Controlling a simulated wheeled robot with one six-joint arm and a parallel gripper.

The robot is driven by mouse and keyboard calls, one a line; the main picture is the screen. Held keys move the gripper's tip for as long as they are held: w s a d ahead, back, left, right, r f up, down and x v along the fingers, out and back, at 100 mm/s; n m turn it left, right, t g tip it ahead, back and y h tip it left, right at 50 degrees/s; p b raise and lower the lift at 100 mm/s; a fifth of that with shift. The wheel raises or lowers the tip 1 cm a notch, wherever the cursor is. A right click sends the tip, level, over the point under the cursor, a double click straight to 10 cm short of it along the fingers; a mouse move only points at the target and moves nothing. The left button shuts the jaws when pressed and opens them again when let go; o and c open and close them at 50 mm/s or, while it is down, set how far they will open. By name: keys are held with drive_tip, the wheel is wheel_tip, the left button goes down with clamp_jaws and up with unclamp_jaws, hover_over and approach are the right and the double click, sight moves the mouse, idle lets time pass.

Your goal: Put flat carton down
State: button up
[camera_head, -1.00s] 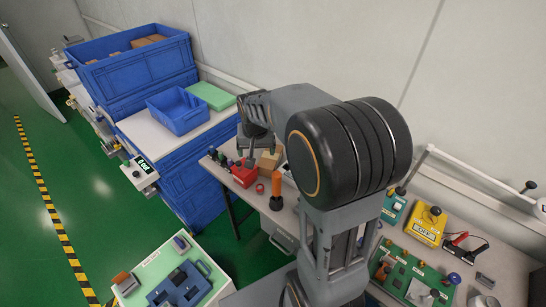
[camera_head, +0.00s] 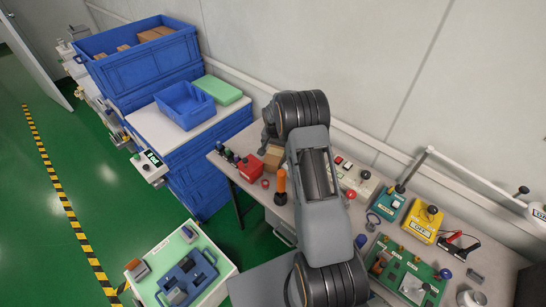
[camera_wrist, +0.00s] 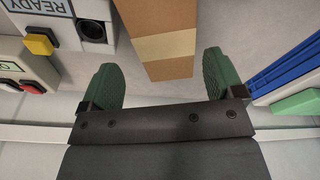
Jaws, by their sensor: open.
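A brown carton with a tan tape band (camera_wrist: 165,48) lies just beyond my gripper (camera_wrist: 160,74) in the wrist view. The gripper's two green fingers are spread apart, with a gap on each side of the carton's near end. In the head view a brown carton (camera_head: 273,157) sits on the workbench beside a red box, partly covered by my arm. My gripper is mostly hidden behind the arm there. More brown cartons (camera_head: 155,33) lie in the large blue crate at the back left; I cannot tell which is the flat one.
The red box (camera_head: 249,167) and an orange-handled tool (camera_head: 281,181) stand near the carton. A blue bin (camera_head: 186,107) and green block (camera_head: 218,90) sit on a white surface at left. Boxed testers (camera_head: 425,222) crowd the bench at right. A wall rises behind.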

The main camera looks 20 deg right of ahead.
sight(276, 152)
drive_tip(key=shift+w+d+f+p, duration=0.1)
drive_tip(key=shift+w+f+p, duration=0.2)
drive_tip(key=shift+f, duration=0.95)
drive_tip(key=shift+w+d+f+p, duration=0.1)
drive_tip(key=shift+f+p, duration=0.25)
drive_tip(key=shift+f, duration=0.85)
drive_tip(key=shift+w+d+f+p, duration=0.1)
drive_tip(key=shift+w+f+p, duration=0.2)
drive_tip(key=shift+f, duration=0.95)
drive_tip(key=shift+s, duration=0.1)
drive_tip(key=shift+r, duration=0.15)
drive_tip(key=c, duration=0.9)
